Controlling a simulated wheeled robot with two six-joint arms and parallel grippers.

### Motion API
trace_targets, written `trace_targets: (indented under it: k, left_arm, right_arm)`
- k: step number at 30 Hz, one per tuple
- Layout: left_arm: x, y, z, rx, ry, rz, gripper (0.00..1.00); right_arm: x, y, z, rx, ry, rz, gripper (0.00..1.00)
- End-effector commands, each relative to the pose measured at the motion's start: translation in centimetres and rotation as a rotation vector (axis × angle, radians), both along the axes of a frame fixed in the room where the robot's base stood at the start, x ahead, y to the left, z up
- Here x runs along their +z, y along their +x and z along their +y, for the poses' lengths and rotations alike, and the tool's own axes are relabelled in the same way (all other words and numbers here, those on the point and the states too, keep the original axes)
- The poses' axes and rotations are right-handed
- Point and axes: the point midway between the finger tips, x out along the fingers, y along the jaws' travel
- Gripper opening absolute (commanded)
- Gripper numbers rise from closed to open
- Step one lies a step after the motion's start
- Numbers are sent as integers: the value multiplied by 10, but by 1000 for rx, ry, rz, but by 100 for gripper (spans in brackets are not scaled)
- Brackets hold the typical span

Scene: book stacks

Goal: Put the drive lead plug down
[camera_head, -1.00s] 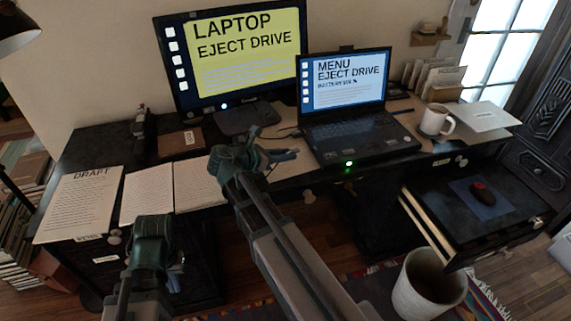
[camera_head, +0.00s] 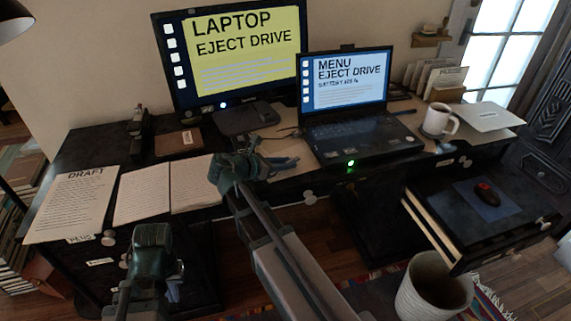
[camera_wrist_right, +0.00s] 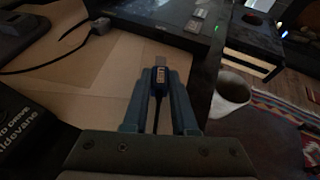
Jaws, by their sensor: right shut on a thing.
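The drive lead plug (camera_wrist_right: 159,80) is a small dark plug with a grey metal tip, and its lead runs back between the fingers. My right gripper (camera_wrist_right: 160,92) is shut on it, over the tan desk mat (camera_wrist_right: 110,68). I cannot tell whether the plug touches the mat. In the head view my right gripper (camera_head: 285,163) is at the desk's front, left of the laptop (camera_head: 350,138), and the plug is too small to make out. My left gripper (camera_head: 173,285) is low in front of the desk, with its jaw opening unclear.
A dark box with white lettering (camera_wrist_right: 30,135) is at the wrist view's lower left, near a black cable (camera_wrist_right: 70,45). A monitor (camera_head: 240,60) stands behind. Papers (camera_head: 145,193) lie left, a mug (camera_head: 437,120) right. An open drawer (camera_head: 470,228) and a bin (camera_head: 432,290) are at right.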

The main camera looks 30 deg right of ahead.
Motion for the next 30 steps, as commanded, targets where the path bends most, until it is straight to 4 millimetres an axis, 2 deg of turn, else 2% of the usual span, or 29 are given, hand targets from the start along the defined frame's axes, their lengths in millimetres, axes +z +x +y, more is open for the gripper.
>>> trace_targets:
  k: [10,11,15,25,30]
  left_arm:
    - [-9,0,0,0,0,0,0]
    - [-9,0,0,0,0,0,0]
    - [-9,0,0,0,0,0,0]
    - [-7,0,0,0,0,0,0]
    - [11,0,0,0,0,0,0]
  right_arm:
    - [-9,0,0,0,0,0,0]
    - [-9,0,0,0,0,0,29]
    - [-9,0,0,0,0,0,54]
    - [-7,0,0,0,0,0,56]
    - [11,0,0,0,0,0,56]
